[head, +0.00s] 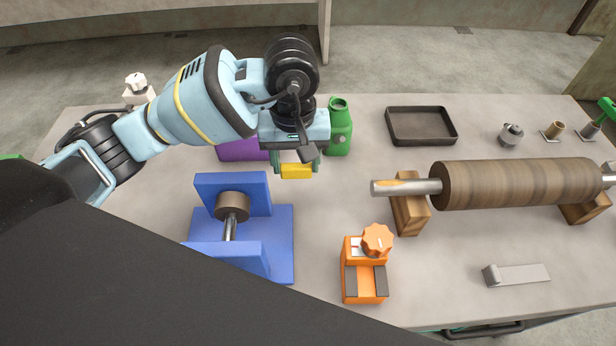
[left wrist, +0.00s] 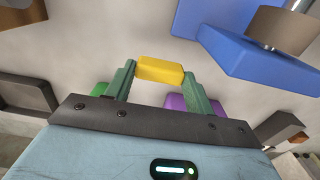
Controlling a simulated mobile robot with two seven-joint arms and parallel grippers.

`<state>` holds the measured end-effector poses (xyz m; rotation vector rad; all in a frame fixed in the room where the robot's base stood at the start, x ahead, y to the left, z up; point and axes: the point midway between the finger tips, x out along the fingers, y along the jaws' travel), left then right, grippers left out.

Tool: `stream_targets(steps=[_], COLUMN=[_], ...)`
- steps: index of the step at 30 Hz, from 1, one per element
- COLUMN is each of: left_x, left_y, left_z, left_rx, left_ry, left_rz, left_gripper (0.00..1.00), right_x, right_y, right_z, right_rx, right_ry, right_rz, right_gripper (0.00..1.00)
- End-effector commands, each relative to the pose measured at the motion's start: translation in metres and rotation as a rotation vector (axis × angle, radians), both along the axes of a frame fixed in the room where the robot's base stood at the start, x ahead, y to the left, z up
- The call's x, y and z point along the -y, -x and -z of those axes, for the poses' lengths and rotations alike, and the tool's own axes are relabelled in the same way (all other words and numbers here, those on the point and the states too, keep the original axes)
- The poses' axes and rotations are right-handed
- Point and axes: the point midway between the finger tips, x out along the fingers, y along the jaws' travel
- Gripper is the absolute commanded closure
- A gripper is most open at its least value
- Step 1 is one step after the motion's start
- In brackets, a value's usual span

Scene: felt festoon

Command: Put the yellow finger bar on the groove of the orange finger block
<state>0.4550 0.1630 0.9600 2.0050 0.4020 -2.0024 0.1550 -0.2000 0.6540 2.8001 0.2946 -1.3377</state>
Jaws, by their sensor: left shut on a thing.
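The yellow finger bar (head: 296,171) is a small block held between the fingertips of my left gripper (head: 295,163), above the table behind the blue stand. It also shows in the left wrist view (left wrist: 160,69), with the two green fingers of my left gripper (left wrist: 158,75) at its ends. The orange finger block (head: 364,282) stands on the table at the front, right of and nearer than the bar. It has an orange knob (head: 377,240) at its back and a groove between two dark strips on top. My right gripper is not in view.
A blue stand (head: 283,228) with a metal shaft is left of the orange block. A wooden roller (head: 515,184) on wooden supports lies to the right. A green bottle (head: 339,130), a purple block (head: 238,150) and a dark tray (head: 421,142) are behind. A grey bar (head: 520,275) lies front right.

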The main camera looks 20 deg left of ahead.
Motion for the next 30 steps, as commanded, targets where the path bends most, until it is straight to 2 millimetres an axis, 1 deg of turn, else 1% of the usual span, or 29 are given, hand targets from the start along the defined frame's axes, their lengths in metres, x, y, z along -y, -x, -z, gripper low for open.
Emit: stream_targets(steps=[1,4,11,13,21,30], left_x=[0.000,0.000,0.000,0.000,0.000,0.000], left_y=[0.001,0.000,0.000,0.000,0.000,0.000], left_z=[0.008,0.019,0.024,0.028,0.059,0.062], left_rx=[-0.003,0.000,0.001,0.000,0.000,0.001], left_ry=[-0.001,-0.001,0.000,-0.001,0.000,0.000], left_rz=[-0.001,-0.001,0.001,0.000,0.000,0.001], left_gripper=[0.68,0.68,0.68,0.68,0.68,0.68], right_x=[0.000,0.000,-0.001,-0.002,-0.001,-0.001], right_y=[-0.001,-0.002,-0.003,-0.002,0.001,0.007], right_z=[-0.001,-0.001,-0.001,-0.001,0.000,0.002], right_rx=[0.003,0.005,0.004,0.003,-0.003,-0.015], right_ry=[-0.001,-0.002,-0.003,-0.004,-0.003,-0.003], right_rz=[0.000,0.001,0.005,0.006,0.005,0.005], right_gripper=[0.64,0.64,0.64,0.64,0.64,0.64])
